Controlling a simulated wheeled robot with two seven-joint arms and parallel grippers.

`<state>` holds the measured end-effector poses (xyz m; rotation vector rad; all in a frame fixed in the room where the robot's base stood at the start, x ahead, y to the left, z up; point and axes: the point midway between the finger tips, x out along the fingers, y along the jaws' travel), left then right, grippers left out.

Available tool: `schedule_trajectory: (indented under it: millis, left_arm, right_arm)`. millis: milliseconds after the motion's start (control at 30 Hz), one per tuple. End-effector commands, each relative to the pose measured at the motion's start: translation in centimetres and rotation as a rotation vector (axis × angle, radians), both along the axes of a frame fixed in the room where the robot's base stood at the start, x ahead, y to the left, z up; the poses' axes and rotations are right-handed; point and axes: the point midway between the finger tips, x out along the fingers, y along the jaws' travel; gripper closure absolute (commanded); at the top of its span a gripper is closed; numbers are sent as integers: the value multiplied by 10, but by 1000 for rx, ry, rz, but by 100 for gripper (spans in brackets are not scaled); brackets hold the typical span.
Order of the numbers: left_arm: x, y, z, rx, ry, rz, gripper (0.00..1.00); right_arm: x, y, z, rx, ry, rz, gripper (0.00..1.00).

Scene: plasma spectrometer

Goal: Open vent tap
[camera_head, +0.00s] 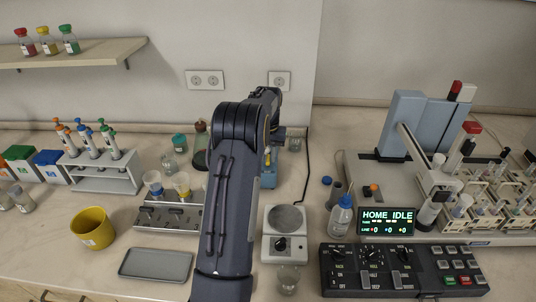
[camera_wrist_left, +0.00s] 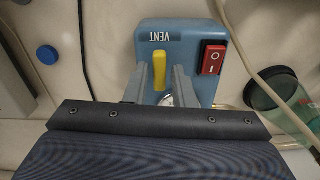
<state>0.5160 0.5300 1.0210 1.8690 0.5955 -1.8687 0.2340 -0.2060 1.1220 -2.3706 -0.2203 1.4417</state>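The vent tap (camera_wrist_left: 159,70) is a yellow lever on a blue box (camera_wrist_left: 208,35) marked VENT, seen in the left wrist view. The lever points along the picture's vertical, its upper end near the label. My left gripper (camera_wrist_left: 160,75) is open, with one finger on each side of the lever and a narrow gap visible to each. In the head view the blue box (camera_head: 268,180) shows only in part, behind my left arm, and the fingers are hidden. My right gripper is not in view.
A red rocker switch (camera_wrist_left: 213,58) sits on the box beside the tap.

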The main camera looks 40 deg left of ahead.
Motion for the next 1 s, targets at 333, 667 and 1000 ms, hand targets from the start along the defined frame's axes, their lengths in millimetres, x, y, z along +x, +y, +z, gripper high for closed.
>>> schedule_trajectory:
  millis: [333, 667, 1000]
  left_arm:
    - [0, 0, 1, 0, 0, 20, 100]
    - [1, 0, 1, 0, -1, 114, 100]
    - [1, 0, 1, 1, -1, 113, 65]
  right_arm:
    - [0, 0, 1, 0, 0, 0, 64]
    - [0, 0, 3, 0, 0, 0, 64]
    - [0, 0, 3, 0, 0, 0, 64]
